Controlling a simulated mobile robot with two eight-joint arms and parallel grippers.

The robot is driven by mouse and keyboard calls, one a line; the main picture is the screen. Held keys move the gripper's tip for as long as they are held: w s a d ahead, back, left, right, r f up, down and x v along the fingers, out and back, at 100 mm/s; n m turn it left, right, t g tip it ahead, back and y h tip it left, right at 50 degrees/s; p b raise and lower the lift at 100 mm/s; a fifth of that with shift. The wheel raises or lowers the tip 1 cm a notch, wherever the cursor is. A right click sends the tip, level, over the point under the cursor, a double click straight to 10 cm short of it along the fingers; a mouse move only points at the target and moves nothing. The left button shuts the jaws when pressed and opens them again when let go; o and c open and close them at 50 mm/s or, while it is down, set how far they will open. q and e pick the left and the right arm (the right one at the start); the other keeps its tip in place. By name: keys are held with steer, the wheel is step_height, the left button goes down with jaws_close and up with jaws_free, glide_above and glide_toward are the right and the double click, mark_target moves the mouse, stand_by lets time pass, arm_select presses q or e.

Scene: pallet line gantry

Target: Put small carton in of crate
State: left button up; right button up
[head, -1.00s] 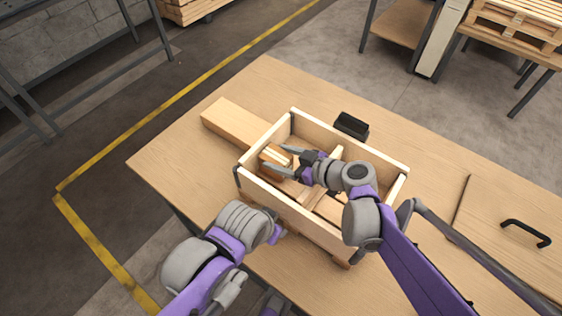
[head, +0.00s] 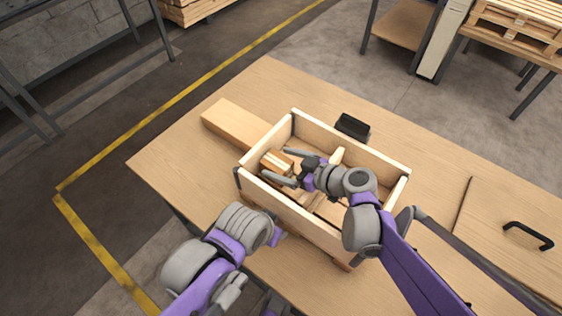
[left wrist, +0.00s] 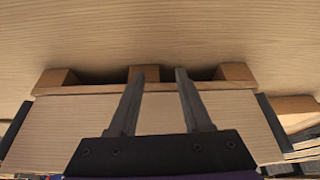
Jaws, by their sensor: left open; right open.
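The small carton (head: 273,160), brown with a lighter band, lies inside the open wooden crate (head: 292,205) at its left end. My right gripper (head: 277,164) reaches down into the crate, its fingers open and spread at the carton's right side; I cannot tell whether they touch it. My left gripper is hidden behind its own arm in the head view, by the crate's near side. In the left wrist view my left gripper (left wrist: 160,74) is open and empty, with the crate's pale outer wall (left wrist: 60,130) and base blocks behind its fingers.
A long wooden block (head: 232,124) lies left of the crate on the table (head: 165,160). A black box (head: 352,127) stands just behind the crate. A panel with a black handle (head: 528,235) is at the right. The table's left corner is clear.

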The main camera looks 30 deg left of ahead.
arm_select(q)
steer(key=shift+r+p, duration=0.45)
steer(key=shift+r, duration=0.15)
arm_select(e)
steer(key=v, duration=0.7)
